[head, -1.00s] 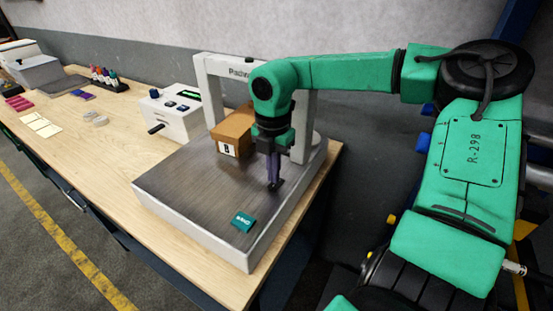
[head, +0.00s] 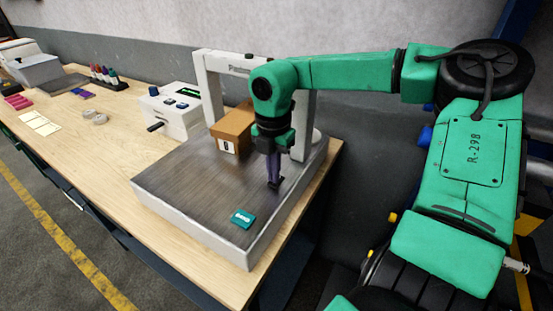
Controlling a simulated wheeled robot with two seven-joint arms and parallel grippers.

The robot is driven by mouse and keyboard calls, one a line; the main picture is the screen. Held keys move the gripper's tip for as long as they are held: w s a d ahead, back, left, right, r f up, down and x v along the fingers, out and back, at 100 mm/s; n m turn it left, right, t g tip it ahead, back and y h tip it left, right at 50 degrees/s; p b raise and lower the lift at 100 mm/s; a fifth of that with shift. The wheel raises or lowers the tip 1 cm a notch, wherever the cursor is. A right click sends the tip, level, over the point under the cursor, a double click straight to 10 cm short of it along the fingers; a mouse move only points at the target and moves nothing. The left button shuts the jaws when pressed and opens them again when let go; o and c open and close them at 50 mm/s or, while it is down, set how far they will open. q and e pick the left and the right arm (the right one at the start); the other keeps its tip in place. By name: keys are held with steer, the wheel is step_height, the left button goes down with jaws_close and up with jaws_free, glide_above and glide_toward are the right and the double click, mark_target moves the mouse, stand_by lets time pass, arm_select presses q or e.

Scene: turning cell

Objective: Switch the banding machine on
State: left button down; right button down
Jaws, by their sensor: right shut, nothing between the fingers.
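The banding machine has a grey base with a dark brushed-metal top (head: 195,188) and a white arch (head: 210,85) over its back. A small teal piece with pale lettering (head: 243,218) sits near the front corner of the top; the lettering is too small to read. My right gripper (head: 275,184) points down over the right part of the metal top, in front of the arch. It is shut and empty, behind and to the right of the teal piece, apart from it. Whether its tips touch the top I cannot tell. My left gripper is not in view.
A brown box with a white label (head: 232,130) stands at the arch, left of my right gripper. A white control box with a dark handle (head: 172,115) stands left of the machine. Coloured bottles (head: 103,75) and cards (head: 40,123) lie farther left. The front left table is clear.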

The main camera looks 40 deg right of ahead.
steer(key=shift+a+f+b, duration=0.1)
steer(key=shift+f+b, duration=0.3)
steer(key=shift+f, duration=0.05)
steer(key=shift+r+p, duration=2.1)
steer(key=shift+r, duration=1.5)
steer(key=shift+f, duration=0.1)
steer(key=shift+f, duration=0.1)
